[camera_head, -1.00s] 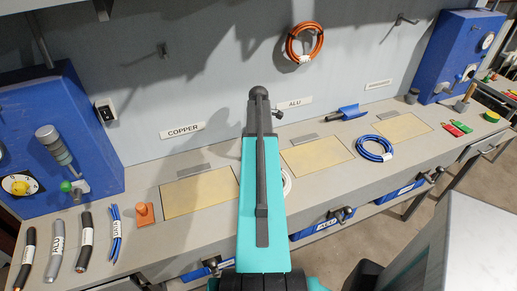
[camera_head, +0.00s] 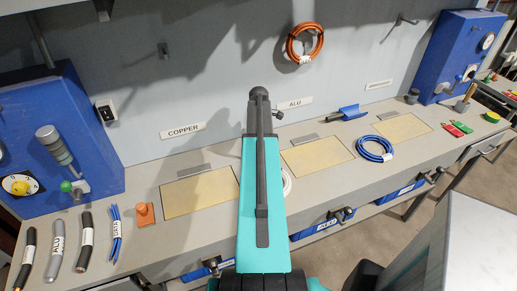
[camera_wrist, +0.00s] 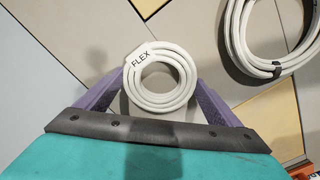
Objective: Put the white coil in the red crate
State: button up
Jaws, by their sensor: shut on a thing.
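In the wrist view my gripper (camera_wrist: 160,86) has its two purple fingers shut on a white coil (camera_wrist: 160,104) marked FLEX, one finger at each side. A second, larger white coil (camera_wrist: 238,45) with a dark tie lies to its upper right, apart from the fingers. In the head view my arm hides the gripper. Part of a white coil (camera_head: 288,181) shows just right of the arm on the bench; I cannot tell which one. No red crate is clearly visible; a small orange-red edge (camera_wrist: 302,172) shows at the wrist view's lower right corner.
Blue machines stand at both ends. A copper-coloured coil (camera_head: 305,42) hangs on the wall. Blue drawers (camera_head: 322,228) sit below the bench edge.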

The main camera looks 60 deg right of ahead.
jog(key=shift+r, duration=0.2)
jog(key=shift+r+b, duration=0.85)
jog(key=shift+r, duration=0.6)
jog(key=s+a+b, duration=0.1)
jog(key=s+a, duration=0.2)
jog(key=a, duration=0.1)
jog(key=s+a+r+b, duration=0.1)
jog(key=s+a, duration=0.2)
jog(key=a, duration=0.2)
jog(key=s+a+b, duration=0.2)
jog(key=a, duration=0.2)
jog(key=shift+s+a+r, duration=0.2)
jog(key=shift+s+r, duration=0.15)
jog(key=shift+s, duration=0.05)
jog(key=shift+w, duration=0.1)
